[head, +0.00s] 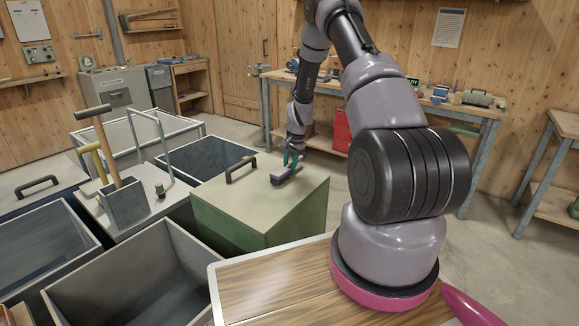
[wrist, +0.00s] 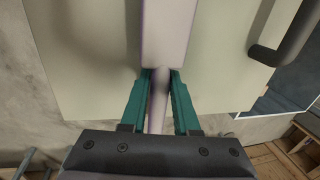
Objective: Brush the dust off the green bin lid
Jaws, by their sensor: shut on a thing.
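The green bin (head: 262,222) stands in front of me, its pale lid (head: 262,183) closed, with a dark handle (head: 241,168) on the left part of the lid. The handle also shows at the right in the wrist view (wrist: 285,45). My gripper (head: 291,158) is over the right part of the lid, shut on the handle of a purple brush (head: 281,177). In the wrist view the green fingers (wrist: 158,85) clasp the brush handle, and the brush head (wrist: 165,35) lies ahead over the lid. I cannot tell whether the bristles touch the lid. Dust is not clearly visible.
Open grey bins (head: 130,275) stand at the left and front. A box (head: 125,203) with upright wooden-handled tools is left of the green bin. A wood-topped surface (head: 270,290) is at the front. A workbench (head: 425,98) stands behind.

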